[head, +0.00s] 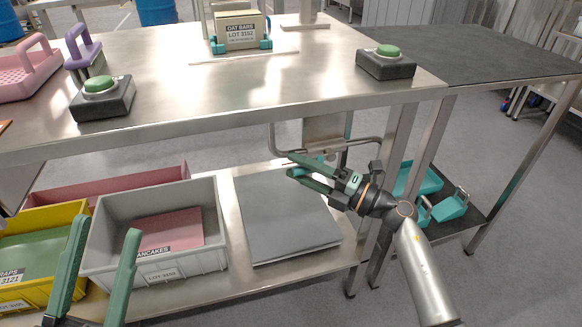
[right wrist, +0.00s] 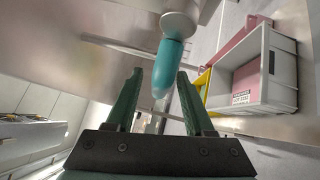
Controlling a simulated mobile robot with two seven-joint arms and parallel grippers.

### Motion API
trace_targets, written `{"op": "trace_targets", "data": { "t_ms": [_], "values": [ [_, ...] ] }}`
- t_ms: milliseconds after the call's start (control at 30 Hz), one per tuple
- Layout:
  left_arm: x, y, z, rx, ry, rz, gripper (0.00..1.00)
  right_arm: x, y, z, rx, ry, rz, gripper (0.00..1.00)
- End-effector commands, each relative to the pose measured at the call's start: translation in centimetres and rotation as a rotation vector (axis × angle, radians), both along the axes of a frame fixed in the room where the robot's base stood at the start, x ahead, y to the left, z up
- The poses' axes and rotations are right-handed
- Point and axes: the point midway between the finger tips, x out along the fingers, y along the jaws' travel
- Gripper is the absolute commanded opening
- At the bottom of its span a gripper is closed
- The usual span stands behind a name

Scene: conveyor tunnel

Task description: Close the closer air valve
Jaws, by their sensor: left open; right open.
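A teal valve lever (right wrist: 167,68) on a pale grey round body (right wrist: 180,22) shows in the right wrist view, under the table top. My right gripper (head: 290,164) is open in the head view, below the table's front edge, beside a bent grey pipe (head: 273,140). In the right wrist view its green fingers (right wrist: 160,74) stand on either side of the lever's end, with gaps showing; I cannot tell how deep the lever reaches between them. In the head view the lever is mostly hidden behind the gripper. My left gripper (head: 106,228) is open and empty in front of the grey crate.
The steel table top (head: 250,85) overhangs the right gripper. A lower shelf bears a grey crate (head: 222,232), a yellow crate (head: 40,290) and a dark grey slab (head: 285,215). A table leg (head: 395,150) stands close to the right gripper. Green push buttons (head: 388,50) sit on top.

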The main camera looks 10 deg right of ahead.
Motion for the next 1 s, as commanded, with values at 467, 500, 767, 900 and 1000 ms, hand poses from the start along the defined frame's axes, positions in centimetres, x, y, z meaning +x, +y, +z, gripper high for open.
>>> {"op": "trace_targets", "data": {
  "t_ms": [467,500,767,900,1000],
  "values": [
    [0.0,-0.1,-0.6,0.006,0.002,0.002,0.50,1.5,1.6,0.3,0.001,0.001,-0.001,0.53],
    [0.0,-0.1,-0.6,0.006,0.002,0.002,0.50,1.5,1.6,0.3,0.001,0.001,-0.001,0.53],
    [0.0,-0.1,-0.6,0.005,0.003,0.002,0.50,1.5,1.6,0.3,0.001,0.001,-0.001,0.25],
    [0.0,-0.1,-0.6,0.005,0.003,0.002,0.50,1.5,1.6,0.3,0.000,0.000,-0.001,0.09],
    [0.0,-0.1,-0.6,0.004,0.004,0.002,0.50,1.5,1.6,0.3,0.000,0.000,-0.001,0.00]
  ]
}}
